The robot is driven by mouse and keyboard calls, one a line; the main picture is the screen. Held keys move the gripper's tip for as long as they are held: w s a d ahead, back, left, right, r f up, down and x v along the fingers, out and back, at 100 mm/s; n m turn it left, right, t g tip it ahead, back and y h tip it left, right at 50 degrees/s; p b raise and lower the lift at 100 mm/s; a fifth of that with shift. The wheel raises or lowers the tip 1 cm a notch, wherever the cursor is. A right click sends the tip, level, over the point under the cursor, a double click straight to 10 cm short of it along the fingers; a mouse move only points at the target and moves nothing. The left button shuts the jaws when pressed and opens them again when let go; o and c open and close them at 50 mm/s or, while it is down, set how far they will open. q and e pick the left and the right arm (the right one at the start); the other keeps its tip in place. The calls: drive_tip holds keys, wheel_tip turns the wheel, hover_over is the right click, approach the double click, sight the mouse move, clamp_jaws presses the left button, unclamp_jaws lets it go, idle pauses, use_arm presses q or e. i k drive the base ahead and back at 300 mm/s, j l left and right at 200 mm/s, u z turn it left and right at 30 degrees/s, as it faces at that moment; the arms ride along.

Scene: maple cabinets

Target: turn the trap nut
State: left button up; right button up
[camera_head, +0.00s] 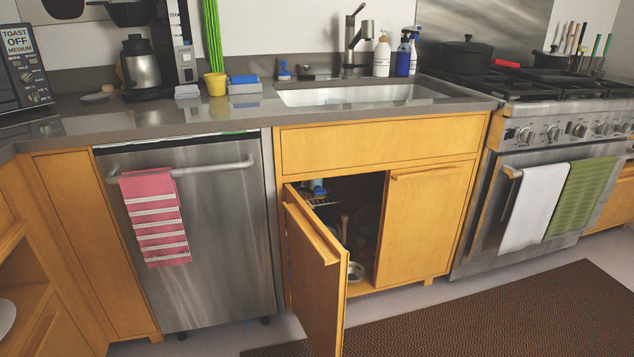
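The sink cabinet (375,138) stands in the middle, below the sink (355,95). Its left door (312,280) is swung open toward me. Its right door (423,225) is shut. Through the opening I see a dark interior with a white round thing (356,271) low down near the open door's edge, and a small blue thing (317,187) near the top. I cannot make out the trap nut in the dark interior; the open door hides part of the inside. Neither of my grippers is in view.
The dishwasher (190,235) with a red striped towel (155,217) is left of the cabinet. The stove (540,150) with white and green towels is on the right. A dark brown mat (500,315) lies on the floor in front. The open door juts into the floor space.

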sight(318, 190)
drive_tip(key=i+l+z, duration=0.55)
drive_tip(key=z, duration=0.2)
drive_tip(key=i+l+z, duration=0.4)
drive_tip(key=i, duration=0.25)
